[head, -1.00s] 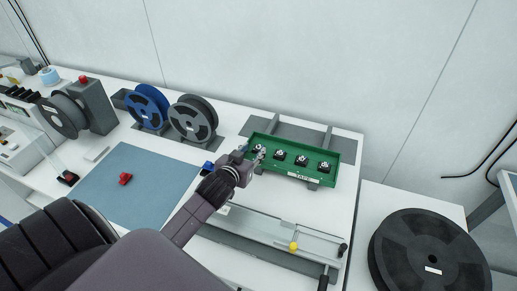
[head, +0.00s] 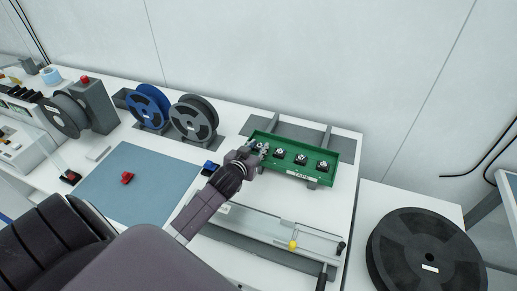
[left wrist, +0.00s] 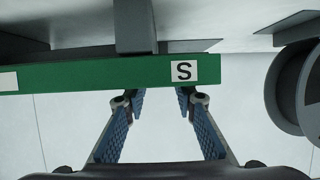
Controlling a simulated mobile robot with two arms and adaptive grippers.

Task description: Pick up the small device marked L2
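A green tray (head: 341,174) stands on the bench and holds a row of small dark devices with light tops. Three show clearly: one nearer the left (head: 279,153), a middle one (head: 301,159) and a right one (head: 323,166). The leftmost is largely hidden behind my left gripper. Their marks are too small to read, so I cannot tell which is L2. My left gripper (head: 261,149) is at the tray's left end. In the left wrist view its two blue-padded fingers (left wrist: 157,98) are apart and empty, close to the green tray wall labelled S (left wrist: 100,73). My right gripper is not seen.
A blue reel (head: 148,106) and a grey reel (head: 193,118) stand left of the tray. A rail with a yellow knob (head: 293,245) lies in front of the tray. A large black reel (head: 428,255) is at right.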

